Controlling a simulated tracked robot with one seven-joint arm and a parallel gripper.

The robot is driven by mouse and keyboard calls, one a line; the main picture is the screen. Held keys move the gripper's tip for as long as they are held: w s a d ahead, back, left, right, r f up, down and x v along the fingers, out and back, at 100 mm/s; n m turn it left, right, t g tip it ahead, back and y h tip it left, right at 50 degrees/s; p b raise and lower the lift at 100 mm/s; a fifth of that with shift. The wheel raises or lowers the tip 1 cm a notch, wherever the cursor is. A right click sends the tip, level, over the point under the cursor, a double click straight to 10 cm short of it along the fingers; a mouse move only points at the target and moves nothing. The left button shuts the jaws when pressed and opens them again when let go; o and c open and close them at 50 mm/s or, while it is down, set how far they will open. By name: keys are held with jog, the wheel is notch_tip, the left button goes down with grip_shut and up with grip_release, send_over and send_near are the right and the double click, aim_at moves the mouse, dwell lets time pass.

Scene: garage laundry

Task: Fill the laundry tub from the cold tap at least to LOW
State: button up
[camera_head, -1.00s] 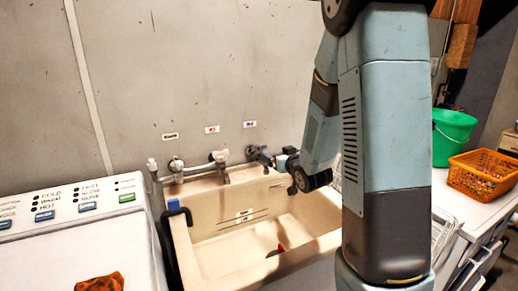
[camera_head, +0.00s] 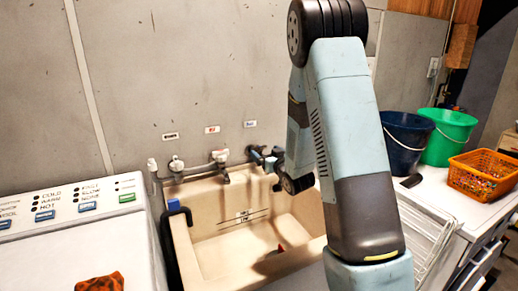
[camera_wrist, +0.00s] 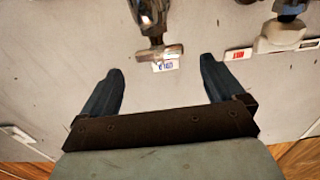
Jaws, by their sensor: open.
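The beige laundry tub (camera_head: 196,252) stands against the wall with its bare floor showing. Level marks (camera_head: 245,215) are on its back wall; I cannot read them. A small red and dark thing (camera_head: 280,248) lies inside. The cold tap (camera_wrist: 158,52) is in the wrist view, its cross handle by a blue-lettered label (camera_wrist: 166,66). My gripper (camera_wrist: 158,84) is open and empty, its fingers either side of the handle's line but with the handle beyond the tips. In the head view my gripper (camera_head: 265,160) is at the right-hand tap, partly hiding it.
The hot tap (camera_head: 219,157) with a red label (camera_head: 212,129) is close on the left. Another fitting (camera_head: 176,164) is further left. A washing machine (camera_head: 60,245) stands left of the tub. Blue (camera_head: 404,145) and green (camera_head: 448,138) buckets and an orange basket (camera_head: 482,174) stand right.

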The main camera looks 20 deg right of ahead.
aim_at(262, 150)
jog(key=shift+w+a, duration=0.2)
jog(key=shift+w, duration=0.8)
jog(key=shift+w+a, duration=0.2)
jog(key=shift+w, duration=0.85)
jog(key=shift+w+a, duration=0.2)
jog(key=shift+w, duration=0.8)
jog(key=shift+c, duration=0.2)
jog(key=c, duration=0.9)
